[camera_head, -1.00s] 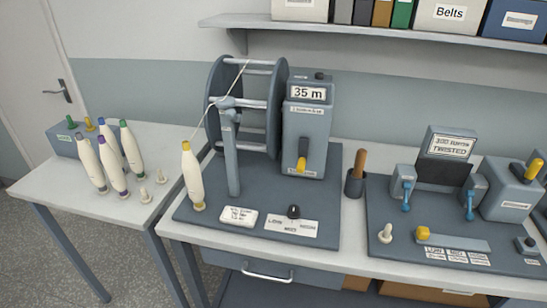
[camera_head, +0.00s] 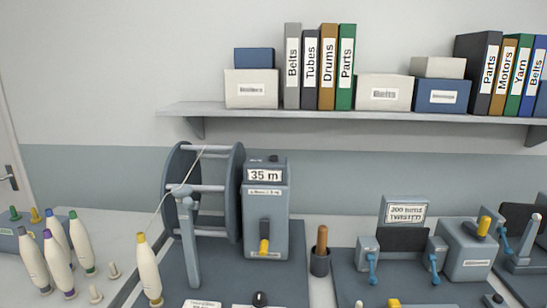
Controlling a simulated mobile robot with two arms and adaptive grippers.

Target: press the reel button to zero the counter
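The reel (camera_head: 208,203) stands on a grey base, with a thread running from it down toward a yellow-topped bobbin (camera_head: 148,270). Right of it is the counter box (camera_head: 266,210), whose display reads 35 m (camera_head: 264,175). A small dark button (camera_head: 273,158) sits on top of the box. A yellow-tipped lever (camera_head: 264,245) is on its front. A black knob (camera_head: 260,298) shows at the bottom edge, on the base. Neither of my grippers is in view.
A wall shelf (camera_head: 350,112) with binders and boxes hangs above the reel. Several bobbins stand at the left. A holder with a wooden handle (camera_head: 321,250) stands right of the counter. A twist tester with a yellow lever (camera_head: 470,245) is further right.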

